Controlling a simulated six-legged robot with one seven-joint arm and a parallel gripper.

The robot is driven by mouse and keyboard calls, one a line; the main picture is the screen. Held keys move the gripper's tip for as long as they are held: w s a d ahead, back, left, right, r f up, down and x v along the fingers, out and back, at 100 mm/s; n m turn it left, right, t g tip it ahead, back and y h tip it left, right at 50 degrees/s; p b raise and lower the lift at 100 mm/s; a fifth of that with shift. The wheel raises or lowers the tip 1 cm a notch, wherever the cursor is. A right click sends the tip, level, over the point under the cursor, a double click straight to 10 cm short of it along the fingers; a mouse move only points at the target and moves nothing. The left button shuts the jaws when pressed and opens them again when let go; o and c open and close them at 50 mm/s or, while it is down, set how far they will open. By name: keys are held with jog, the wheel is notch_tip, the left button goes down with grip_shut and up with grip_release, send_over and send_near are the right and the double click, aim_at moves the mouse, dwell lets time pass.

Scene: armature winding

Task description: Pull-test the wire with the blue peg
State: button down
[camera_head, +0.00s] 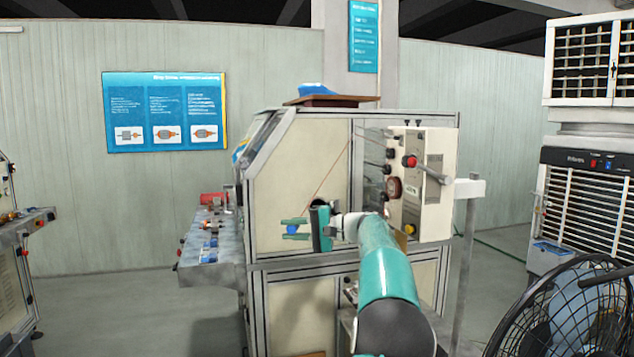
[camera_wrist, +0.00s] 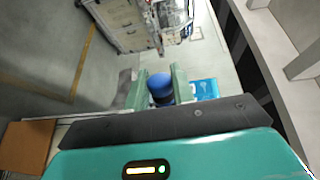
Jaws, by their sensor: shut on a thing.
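My gripper (camera_head: 293,229) is left of the control box at the front of the winding machine. Its green fingers are shut on the blue peg (camera_head: 291,230). The peg also shows between the fingers in the wrist view (camera_wrist: 160,86). A thin reddish wire (camera_head: 328,182) runs from near the gripper up and right toward the top of the machine beside the control box. In the head view the wire looks straight; whether it is tied to the peg is too small to tell.
The machine cabinet (camera_head: 300,180) stands behind my gripper. The control box (camera_head: 425,180) with knobs and a gauge is to its right. A work shelf (camera_head: 212,250) with small parts is at left. A black fan (camera_head: 560,310) stands at the lower right.

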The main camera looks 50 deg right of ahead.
jog(key=s+r+t+h, duration=0.1)
jog(key=s+r, duration=0.3)
jog(key=r, duration=0.3)
jog(key=s+r+h, duration=0.1)
jog(key=s+r, duration=0.3)
jog(key=r, duration=0.3)
jog(key=s+a+f, duration=0.2)
jog(key=s+a, duration=0.2)
jog(key=a, duration=0.6)
jog(key=s+a+f, duration=0.3)
jog(key=s+a, duration=0.1)
jog(key=a, duration=0.7)
jog(key=shift+a+n, duration=0.15)
jog(key=shift+n, duration=0.25)
dwell(1.3)
jog(key=shift+s, duration=0.1)
dwell(0.4)
jog(key=w+d+r, duration=0.2)
jog(key=w+d, duration=0.1)
jog(key=d, duration=0.6)
jog(key=shift+w, duration=0.25)
dwell(0.4)
jog(key=shift+d, duration=0.1)
dwell(0.7)
